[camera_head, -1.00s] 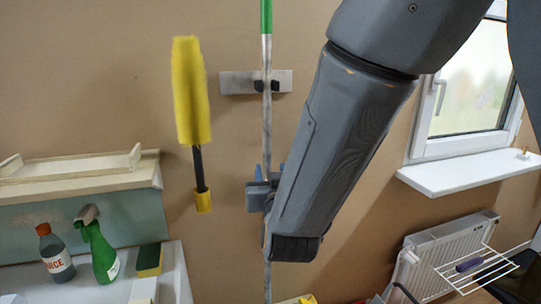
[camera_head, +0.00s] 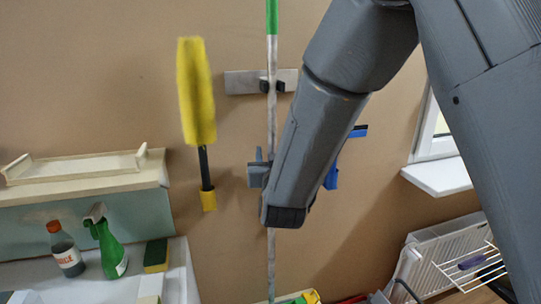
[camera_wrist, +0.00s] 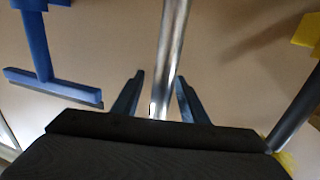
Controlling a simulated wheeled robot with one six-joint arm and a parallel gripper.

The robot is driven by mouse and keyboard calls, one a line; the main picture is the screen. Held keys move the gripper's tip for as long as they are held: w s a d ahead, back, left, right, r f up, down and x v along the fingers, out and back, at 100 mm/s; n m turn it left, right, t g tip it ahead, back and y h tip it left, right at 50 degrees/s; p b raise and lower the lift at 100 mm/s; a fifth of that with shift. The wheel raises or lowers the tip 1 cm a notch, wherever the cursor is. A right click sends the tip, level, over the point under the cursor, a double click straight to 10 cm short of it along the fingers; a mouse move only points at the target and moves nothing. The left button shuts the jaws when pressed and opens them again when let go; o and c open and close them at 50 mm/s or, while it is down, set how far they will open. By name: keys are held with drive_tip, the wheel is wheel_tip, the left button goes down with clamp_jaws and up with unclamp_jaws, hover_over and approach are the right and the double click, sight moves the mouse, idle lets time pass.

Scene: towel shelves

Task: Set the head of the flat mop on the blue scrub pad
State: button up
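A long pole (camera_head: 271,120) with a green upper end, which looks like the mop handle, stands upright against the wall in a clip (camera_head: 272,86). My gripper (camera_head: 259,172) is at the middle of the pole in the head view, partly hidden by my forearm. In the wrist view the pole (camera_wrist: 172,45) runs between the two spread fingers of my gripper (camera_wrist: 160,82). There are gaps beside the pole, and I cannot tell how deep it sits between the fingers. The mop head and the blue scrub pad are not identifiable in view.
A yellow duster (camera_head: 196,95) hangs left of the pole. A blue squeegee (camera_wrist: 50,85) hangs close on the other side. A counter at lower left holds a green spray bottle (camera_head: 107,250), a sauce bottle (camera_head: 66,250) and a sponge (camera_head: 156,254). A white rack (camera_head: 470,262) is at right.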

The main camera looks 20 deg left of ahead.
clamp_jaws()
idle(1.5)
drive_tip(key=c, duration=0.9)
unclamp_jaws()
drive_tip(key=shift+r, duration=0.1)
clamp_jaws()
